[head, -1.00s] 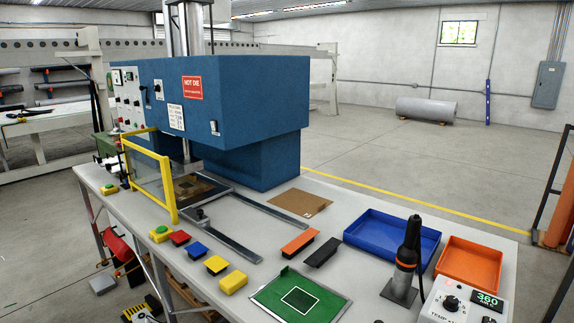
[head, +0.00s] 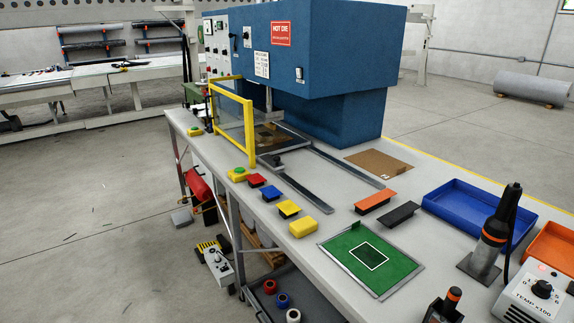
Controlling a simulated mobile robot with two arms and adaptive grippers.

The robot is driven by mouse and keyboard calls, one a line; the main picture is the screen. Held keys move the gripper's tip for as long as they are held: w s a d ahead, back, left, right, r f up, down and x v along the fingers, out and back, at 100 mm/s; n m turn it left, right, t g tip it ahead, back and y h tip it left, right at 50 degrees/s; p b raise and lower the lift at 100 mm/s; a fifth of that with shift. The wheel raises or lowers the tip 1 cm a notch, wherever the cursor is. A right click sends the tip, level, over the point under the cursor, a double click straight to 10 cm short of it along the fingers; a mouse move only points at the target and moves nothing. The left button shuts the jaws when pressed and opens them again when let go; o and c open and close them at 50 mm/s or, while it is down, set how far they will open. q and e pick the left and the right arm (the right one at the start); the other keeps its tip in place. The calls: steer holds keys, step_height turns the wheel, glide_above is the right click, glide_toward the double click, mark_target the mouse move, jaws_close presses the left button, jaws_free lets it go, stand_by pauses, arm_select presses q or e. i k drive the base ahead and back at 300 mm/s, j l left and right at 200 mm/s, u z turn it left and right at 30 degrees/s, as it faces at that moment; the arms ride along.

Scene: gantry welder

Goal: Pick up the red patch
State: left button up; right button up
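The red patch (head: 257,180) is a small flat red piece on a dark block. It lies on the grey workbench (head: 331,212), near its front edge, between a yellow box with a green button (head: 237,174) and the blue patch (head: 271,193). A yellow patch (head: 288,208) sits further along the same row. Neither of my grippers shows in the head view, so nothing is seen touching the red patch.
The blue press (head: 330,50) with a yellow guard frame (head: 250,135) stands behind the row. A green board (head: 372,258), a blue tray (head: 480,213), an orange tray (head: 551,246) and a hot-air tool (head: 492,238) occupy the bench's right side. Floor at left is open.

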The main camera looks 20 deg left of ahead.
mark_target(256, 178)
steer(key=i+j+z, duration=0.1)
steer(key=i+j, duration=0.15)
steer(key=i+j+z, duration=0.1)
steer(key=i+j, duration=0.15)
steer(key=j, duration=0.25)
steer(key=i+j+z, duration=0.1)
steer(key=j, duration=0.3)
steer(key=i+j+z, duration=0.1)
steer(key=i+j, duration=0.2)
steer(key=j, duration=0.15)
